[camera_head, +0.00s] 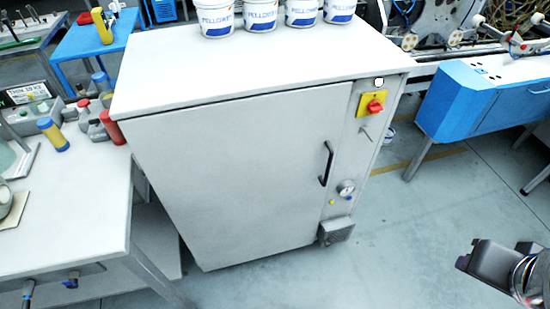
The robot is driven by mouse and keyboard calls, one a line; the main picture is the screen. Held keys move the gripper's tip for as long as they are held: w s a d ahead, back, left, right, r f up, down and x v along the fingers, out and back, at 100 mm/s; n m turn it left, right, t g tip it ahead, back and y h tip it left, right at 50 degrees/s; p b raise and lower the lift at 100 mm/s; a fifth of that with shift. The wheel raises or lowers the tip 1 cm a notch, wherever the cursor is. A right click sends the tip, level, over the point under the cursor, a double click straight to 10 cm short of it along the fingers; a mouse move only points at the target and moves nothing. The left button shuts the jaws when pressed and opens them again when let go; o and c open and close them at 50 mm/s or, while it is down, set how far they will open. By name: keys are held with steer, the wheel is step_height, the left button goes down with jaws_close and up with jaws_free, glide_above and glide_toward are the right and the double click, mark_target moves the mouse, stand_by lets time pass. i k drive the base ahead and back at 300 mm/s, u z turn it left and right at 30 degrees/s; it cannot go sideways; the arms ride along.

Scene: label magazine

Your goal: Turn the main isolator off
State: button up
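The main isolator is a red rotary knob (375,106) on a yellow plate (367,103). It sits near the top of the narrow right-hand panel of a white cabinet (230,170). The knob's exact angle is too small to tell. My gripper (466,262) is at the lower right of the view, dark grey and partly cut off by the frame edge. It is well apart from the knob, to its lower right, over the floor. Only part of it shows, so whether its fingers are open or shut cannot be told.
Below the knob are a thin lever (365,133), a gauge (346,187) and a grey vent box (337,231). A black door handle (326,164) is left of them. White tubs (262,16) stand on top. A blue machine (480,100) is at right; open floor (430,210) lies between.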

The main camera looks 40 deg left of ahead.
mark_target(374, 108)
steer(key=z, duration=1.05)
steer(key=i, duration=2)
steer(key=u, duration=1.4)
